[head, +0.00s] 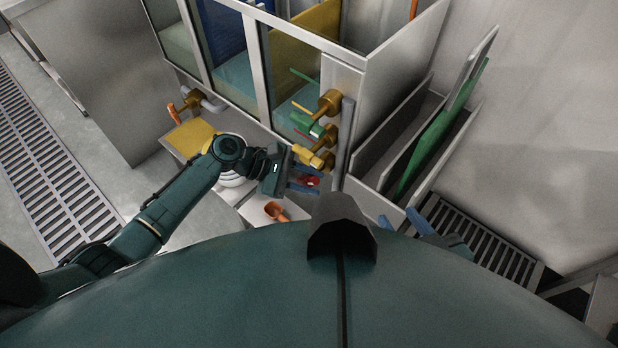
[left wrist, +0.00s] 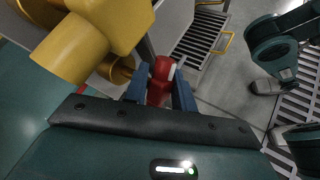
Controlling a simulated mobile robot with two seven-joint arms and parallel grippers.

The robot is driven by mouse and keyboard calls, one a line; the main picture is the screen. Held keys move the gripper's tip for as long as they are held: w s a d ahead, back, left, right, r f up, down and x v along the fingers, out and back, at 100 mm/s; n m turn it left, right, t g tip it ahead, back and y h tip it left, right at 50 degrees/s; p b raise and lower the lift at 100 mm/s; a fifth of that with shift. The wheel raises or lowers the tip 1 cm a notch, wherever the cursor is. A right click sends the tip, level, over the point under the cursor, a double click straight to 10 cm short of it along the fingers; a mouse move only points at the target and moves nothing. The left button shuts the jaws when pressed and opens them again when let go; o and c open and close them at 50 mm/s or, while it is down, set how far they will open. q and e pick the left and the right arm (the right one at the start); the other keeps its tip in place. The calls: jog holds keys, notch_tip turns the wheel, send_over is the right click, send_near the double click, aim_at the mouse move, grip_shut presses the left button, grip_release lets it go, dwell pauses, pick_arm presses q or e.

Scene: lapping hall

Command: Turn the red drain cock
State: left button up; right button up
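The red drain cock (head: 313,181) sits low beside the tank's end, below the brass fittings. In the left wrist view the red cock (left wrist: 160,82) stands between the two blue fingers of my left gripper (left wrist: 161,88). In the head view my left gripper (head: 304,179) reaches it from the left, fingers apart on either side of it. I cannot tell whether the fingers touch it. My right gripper (head: 402,221) shows only partly at the right, behind my body's edge, its blue fingertips apart and empty.
A yellow fitting (head: 316,159) and a green-handled one (head: 312,127) are close above the cock; the yellow fitting (left wrist: 95,45) looms near the left wrist. An orange scoop (head: 276,211) lies on a white surface below. A rack with a green panel (head: 440,130) stands right.

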pick_arm(q)
jog(key=shift+o, duration=1)
